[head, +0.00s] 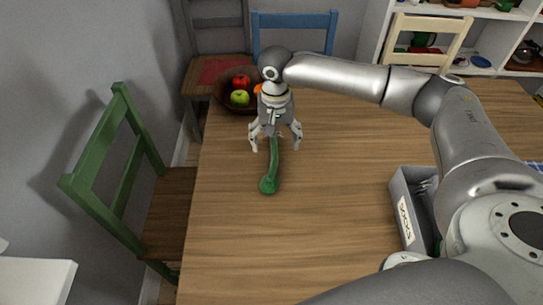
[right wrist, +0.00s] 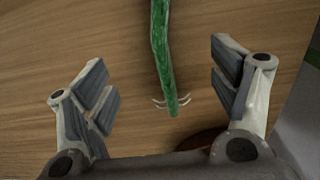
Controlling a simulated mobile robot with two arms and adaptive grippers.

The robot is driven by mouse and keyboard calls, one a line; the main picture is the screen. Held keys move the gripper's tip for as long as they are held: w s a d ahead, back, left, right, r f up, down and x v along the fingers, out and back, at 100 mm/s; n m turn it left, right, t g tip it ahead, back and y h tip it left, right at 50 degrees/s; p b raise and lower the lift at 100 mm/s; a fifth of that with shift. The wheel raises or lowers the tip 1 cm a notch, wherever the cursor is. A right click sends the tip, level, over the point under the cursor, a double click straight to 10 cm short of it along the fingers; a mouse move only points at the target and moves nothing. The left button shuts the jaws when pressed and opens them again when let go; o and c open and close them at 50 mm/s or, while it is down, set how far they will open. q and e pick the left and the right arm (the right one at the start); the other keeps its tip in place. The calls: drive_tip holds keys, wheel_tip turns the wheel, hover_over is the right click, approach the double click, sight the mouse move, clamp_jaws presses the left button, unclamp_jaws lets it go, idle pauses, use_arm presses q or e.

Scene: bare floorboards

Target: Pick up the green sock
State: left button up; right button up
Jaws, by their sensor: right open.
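A long green sock (head: 271,172) lies on the wooden table (head: 330,190), towards its left side. Its near end is rounded and wider. My right gripper (head: 275,148) is over the sock's far part, pointing down, with its fingers spread on either side. In the right wrist view the green sock (right wrist: 164,60) runs down between the two open fingers of the right gripper (right wrist: 160,95), with clear space on both sides. The fingers do not touch it. My left gripper is not in view.
A bowl of fruit (head: 225,96) stands on the table just behind my right gripper. A grey box labelled "SOCKS" (head: 405,222) stands at the right. A green chair (head: 120,185) is at the table's left edge. The table's middle is clear.

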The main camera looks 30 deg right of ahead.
sight(274, 157)
drive_tip(key=shift+f, duration=0.75)
wheel_tip(274, 157, down, 4)
drive_tip(key=shift+w+f, duration=0.15)
drive_tip(key=shift+f, duration=0.4)
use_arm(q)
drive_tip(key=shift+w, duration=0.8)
use_arm(e)
drive_tip(key=shift+c, duration=0.5)
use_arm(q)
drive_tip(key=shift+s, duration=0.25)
use_arm(e)
drive_tip(key=c, duration=0.8)
